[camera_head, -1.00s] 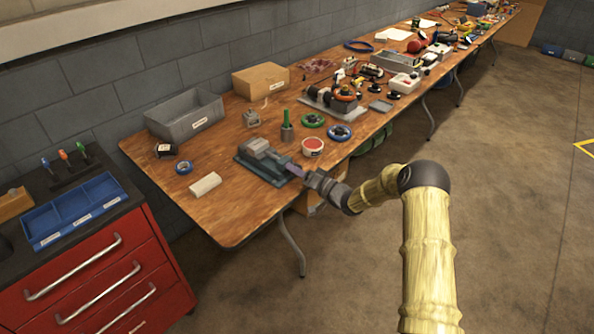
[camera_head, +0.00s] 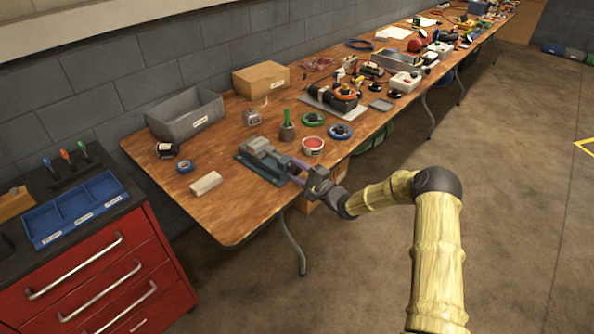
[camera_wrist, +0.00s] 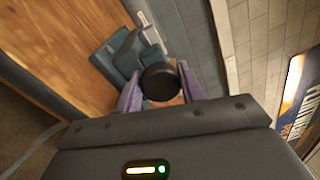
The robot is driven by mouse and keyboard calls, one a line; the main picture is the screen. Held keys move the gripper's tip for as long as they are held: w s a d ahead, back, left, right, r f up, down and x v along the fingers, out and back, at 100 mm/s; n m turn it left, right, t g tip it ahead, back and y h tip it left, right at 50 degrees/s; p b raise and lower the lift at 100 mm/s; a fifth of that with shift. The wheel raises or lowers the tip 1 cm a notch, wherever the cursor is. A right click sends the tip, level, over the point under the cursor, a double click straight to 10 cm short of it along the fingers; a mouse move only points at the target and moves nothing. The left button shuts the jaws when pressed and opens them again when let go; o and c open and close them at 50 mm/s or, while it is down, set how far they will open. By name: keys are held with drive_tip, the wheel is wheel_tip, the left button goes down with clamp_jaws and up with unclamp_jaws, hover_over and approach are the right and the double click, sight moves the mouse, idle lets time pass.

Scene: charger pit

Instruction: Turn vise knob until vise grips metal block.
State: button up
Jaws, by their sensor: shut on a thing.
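The vise (camera_head: 262,158) is a grey-blue tool on a flat base near the front edge of the wooden table; it also shows in the wrist view (camera_wrist: 118,56). Its knob (camera_wrist: 160,82) is round and black and faces the wrist camera. My gripper (camera_head: 297,172) reaches in from the right at the table edge. In the wrist view, its purple fingers (camera_wrist: 160,92) are on both sides of the knob, shut on it. The metal block cannot be made out clearly, so I cannot tell whether the jaws touch it.
A red-topped round tin (camera_head: 313,146) stands just right of the vise, close to my gripper. A white block (camera_head: 205,183) lies to the left. A green-handled tool in a holder (camera_head: 287,127) stands behind. The floor right of the table is clear.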

drive_tip(key=m, duration=0.5)
drive_tip(key=shift+f+h, duration=0.15)
drive_tip(key=shift+h, duration=0.15)
drive_tip(key=o, duration=1)
drive_tip(key=shift+c, duration=0.2)
drive_tip(key=shift+d, duration=0.15)
drive_tip(key=v, duration=1.7)
drive_tip(key=shift+s, duration=0.25)
